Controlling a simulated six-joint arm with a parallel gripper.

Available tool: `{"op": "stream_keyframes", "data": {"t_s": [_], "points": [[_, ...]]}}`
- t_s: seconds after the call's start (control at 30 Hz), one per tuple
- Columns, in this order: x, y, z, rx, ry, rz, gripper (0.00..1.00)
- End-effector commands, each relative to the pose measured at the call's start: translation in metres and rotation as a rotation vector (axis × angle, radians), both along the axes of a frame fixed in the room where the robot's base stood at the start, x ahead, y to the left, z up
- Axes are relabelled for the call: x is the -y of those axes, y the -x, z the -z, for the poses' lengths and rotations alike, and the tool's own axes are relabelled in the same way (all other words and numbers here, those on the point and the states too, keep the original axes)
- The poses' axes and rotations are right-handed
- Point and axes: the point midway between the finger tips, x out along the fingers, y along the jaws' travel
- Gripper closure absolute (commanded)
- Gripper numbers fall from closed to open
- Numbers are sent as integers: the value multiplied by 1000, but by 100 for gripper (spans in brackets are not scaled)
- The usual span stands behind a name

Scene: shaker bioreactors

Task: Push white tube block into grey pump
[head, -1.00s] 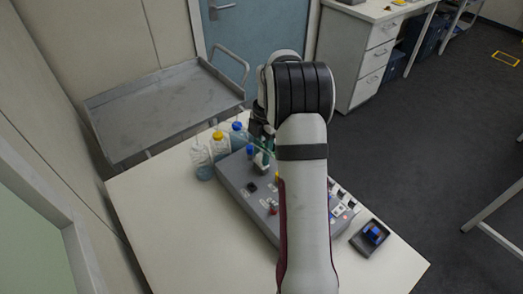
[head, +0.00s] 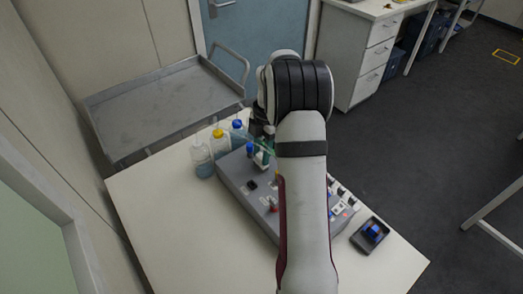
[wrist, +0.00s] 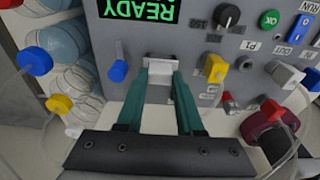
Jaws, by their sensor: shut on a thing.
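In the wrist view my gripper (wrist: 160,82) points at a grey device panel (wrist: 199,78). Its two green fingers are shut on a small white block (wrist: 160,76), which I take for the white tube block. The block lies at the panel face; I cannot tell how deep it sits. A darker grey piece (wrist: 160,58) shows just beyond the block, perhaps part of the grey pump. In the head view the arm hides most of the gripper, which is over the far end of the grey device (head: 240,190).
Bottles with blue (wrist: 34,61) and yellow (wrist: 60,104) caps stand beside the device. A dark red part (wrist: 268,126) and clear tubing lie right of the gripper. A yellow piece (wrist: 216,68) and knobs are on the panel. The table front (head: 190,250) is clear.

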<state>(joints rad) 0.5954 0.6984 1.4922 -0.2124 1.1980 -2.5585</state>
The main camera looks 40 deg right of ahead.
Motion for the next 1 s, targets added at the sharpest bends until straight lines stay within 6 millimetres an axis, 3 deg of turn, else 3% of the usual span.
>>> {"op": "stream_keyframes", "data": {"t_s": [0.17,0.2,0.4,0.77,0.87,1.0], "points": [[0,0,2,0,0,0,100],[0,0,2,0,0,0,62],[0,0,2,0,0,0,29],[1,0,-6,1,1,0,29],[3,-1,-24,3,2,1,29],[9,-1,-66,5,4,1,29]]}}
